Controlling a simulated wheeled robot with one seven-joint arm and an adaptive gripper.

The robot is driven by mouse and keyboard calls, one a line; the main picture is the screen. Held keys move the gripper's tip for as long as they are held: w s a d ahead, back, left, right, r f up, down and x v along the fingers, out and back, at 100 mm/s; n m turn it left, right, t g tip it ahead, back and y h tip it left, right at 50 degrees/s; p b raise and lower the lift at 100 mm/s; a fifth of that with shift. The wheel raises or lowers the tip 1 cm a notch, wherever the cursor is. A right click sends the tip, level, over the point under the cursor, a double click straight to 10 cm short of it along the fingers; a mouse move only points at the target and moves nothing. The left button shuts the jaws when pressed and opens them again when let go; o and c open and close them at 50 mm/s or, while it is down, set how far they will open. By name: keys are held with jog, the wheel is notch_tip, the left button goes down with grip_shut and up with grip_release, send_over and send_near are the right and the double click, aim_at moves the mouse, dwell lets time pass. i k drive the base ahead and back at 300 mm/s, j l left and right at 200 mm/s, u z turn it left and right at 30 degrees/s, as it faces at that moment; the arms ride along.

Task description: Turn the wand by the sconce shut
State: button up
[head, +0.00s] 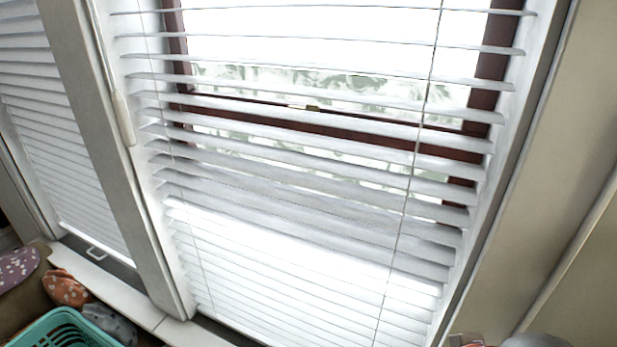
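A white wand (123,118) hangs at the left side of the middle window's blind, beside the white post. It has a thin upper rod and a thicker grip at its lower end. The white blind (300,180) has its upper slats tilted open, with the bright outside and a dark red window frame showing between them. Its lower slats look closer together, with little showing through. No sconce is in view. My gripper is not in view.
A second blind (60,130) on the left looks mostly closed. A teal basket (62,330) and patterned cloth-like items (66,288) are at the lower left, by the white sill (110,285). A beige wall (570,190) is on the right. Small partial shapes at the bottom right edge are unclear.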

aim_at(118, 102)
jog(key=u, duration=1.55)
